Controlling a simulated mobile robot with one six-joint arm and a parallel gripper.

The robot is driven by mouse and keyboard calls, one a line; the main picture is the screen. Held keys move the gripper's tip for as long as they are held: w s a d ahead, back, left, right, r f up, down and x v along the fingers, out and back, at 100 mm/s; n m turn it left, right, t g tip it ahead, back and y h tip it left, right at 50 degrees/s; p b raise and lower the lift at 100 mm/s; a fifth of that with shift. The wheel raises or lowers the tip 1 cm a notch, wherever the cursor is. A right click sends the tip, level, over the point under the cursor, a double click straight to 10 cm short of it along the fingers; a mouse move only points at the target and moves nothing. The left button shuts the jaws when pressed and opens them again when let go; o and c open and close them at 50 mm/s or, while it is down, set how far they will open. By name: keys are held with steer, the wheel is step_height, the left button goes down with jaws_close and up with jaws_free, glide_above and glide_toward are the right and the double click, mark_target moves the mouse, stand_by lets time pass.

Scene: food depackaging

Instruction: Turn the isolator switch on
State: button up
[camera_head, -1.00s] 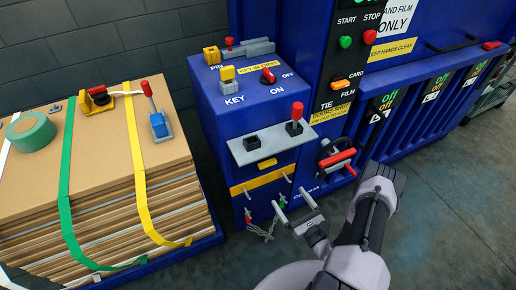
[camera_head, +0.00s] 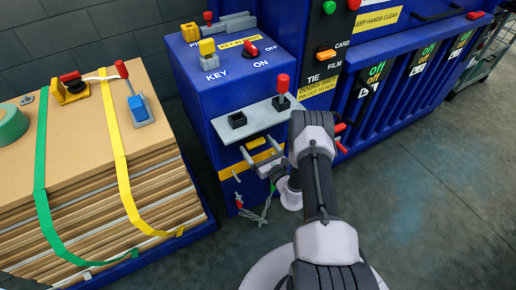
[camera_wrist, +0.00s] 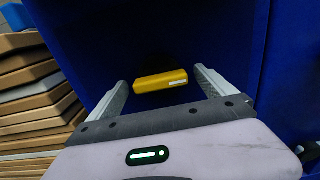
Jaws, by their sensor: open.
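The isolator switch (camera_head: 250,48) is a small red rotary handle on top of the blue control box (camera_head: 196,85), between the labels OFF and ON. I cannot tell surely which label it points to. My gripper (camera_head: 259,150) is open and empty in front of the box's front face, below and apart from the switch. In the wrist view the two fingers of my gripper (camera_wrist: 165,92) stand apart, with a yellow block (camera_wrist: 161,80) on the blue face showing between them. The switch is not in the wrist view.
A yellow key block (camera_head: 208,52) and a grey pin latch (camera_head: 235,23) stand near the switch. A grey shelf (camera_head: 258,120) with a red-topped lever (camera_head: 282,90) juts out above my gripper. A strapped cardboard stack (camera_head: 85,140) is at left.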

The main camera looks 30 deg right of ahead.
steer(key=c, duration=1.4)
steer(key=shift+m, duration=0.4)
steer(key=m+b, duration=0.1)
steer(key=m, duration=0.2)
steer(key=shift+f+m, duration=0.1)
steer(key=shift+m, duration=0.3)
steer(key=m, duration=0.4)
steer(key=shift+m+b, duration=0.3)
steer(key=m, duration=0.4)
steer(key=shift+f+m+b, duration=0.1)
steer(key=shift+m+b, duration=0.25)
steer(key=shift+m, duration=2.15)
